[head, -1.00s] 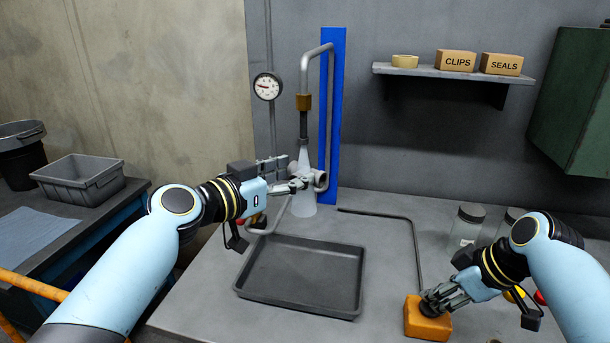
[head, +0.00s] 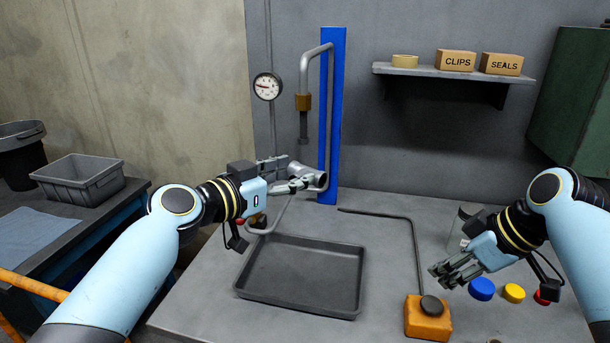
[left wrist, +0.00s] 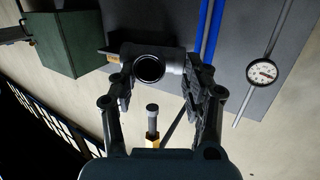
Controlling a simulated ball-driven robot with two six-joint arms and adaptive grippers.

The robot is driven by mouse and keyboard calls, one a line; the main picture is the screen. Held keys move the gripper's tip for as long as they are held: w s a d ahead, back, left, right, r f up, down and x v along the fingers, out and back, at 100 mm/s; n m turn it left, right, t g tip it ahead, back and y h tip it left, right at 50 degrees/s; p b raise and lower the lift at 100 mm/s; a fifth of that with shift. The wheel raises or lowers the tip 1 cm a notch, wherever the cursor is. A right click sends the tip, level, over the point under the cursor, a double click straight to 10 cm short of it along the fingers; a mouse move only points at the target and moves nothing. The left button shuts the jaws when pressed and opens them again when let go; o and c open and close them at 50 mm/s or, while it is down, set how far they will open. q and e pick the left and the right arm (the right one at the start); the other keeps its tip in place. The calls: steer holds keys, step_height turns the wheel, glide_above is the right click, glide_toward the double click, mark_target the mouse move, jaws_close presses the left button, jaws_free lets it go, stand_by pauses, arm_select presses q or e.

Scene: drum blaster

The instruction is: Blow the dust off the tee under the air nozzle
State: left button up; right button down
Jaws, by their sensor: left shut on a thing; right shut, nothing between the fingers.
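A grey metal tee (head: 306,176) is held in my left gripper (head: 290,178), below the air nozzle (head: 303,126). The nozzle has a brass collar and a dark tip, with a gap between it and the tee. In the left wrist view the tee (left wrist: 168,62) sits between the fingers, one round dark opening facing the camera, and the nozzle tip (left wrist: 152,110) shows nearer the wrist. My right gripper (head: 456,272) is shut and empty, above and right of an orange box (head: 427,322) with a dark round button (head: 432,305). No air plume shows, and dust on the tee cannot be made out.
A dark empty tray (head: 300,310) lies in front of the tee. A thin pipe (head: 415,245) runs over the bench to the orange box. Blue (head: 482,289), yellow (head: 514,293) and red caps lie at right, near a glass jar (head: 460,225). A gauge (head: 267,86) hangs behind.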

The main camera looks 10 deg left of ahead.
steer(key=shift+r, duration=0.2)
steer(key=shift+f, duration=0.15)
arm_select(q)
steer(key=s, duration=1)
stand_by(0.6)
